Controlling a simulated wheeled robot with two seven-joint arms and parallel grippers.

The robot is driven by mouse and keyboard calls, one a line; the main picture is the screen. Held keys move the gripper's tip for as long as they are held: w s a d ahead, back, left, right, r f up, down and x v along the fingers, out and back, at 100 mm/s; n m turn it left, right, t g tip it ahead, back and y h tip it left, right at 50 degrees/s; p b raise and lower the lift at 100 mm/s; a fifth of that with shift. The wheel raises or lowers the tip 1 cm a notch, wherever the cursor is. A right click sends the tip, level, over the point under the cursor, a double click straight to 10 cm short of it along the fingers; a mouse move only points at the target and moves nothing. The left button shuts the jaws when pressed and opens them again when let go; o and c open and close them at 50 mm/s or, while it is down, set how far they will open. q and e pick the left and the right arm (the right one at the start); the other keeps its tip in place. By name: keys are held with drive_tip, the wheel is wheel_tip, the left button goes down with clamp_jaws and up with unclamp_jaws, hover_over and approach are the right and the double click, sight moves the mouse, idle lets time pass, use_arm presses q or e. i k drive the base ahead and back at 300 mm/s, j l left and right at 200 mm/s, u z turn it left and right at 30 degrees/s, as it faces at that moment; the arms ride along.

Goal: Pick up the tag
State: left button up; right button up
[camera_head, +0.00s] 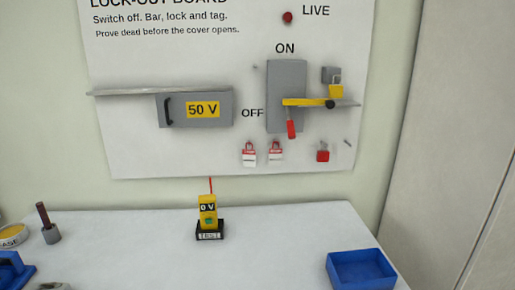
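Two small red-and-white tags hang side by side low on the white lock-out board, a left tag (249,157) and a right tag (275,157). Their print is too small to read. Above them is a grey switch box (285,78) between the words ON and OFF. A yellow bar (305,102) lies level across it, and a red handle (291,129) points down below the bar. A red padlock (322,155) hangs lower right. Neither gripper is in view.
A blue bin (361,269) is at the right edge. The table's middle is clear.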

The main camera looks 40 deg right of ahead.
sight(275, 153)
drive_tip(key=z, duration=1.55)
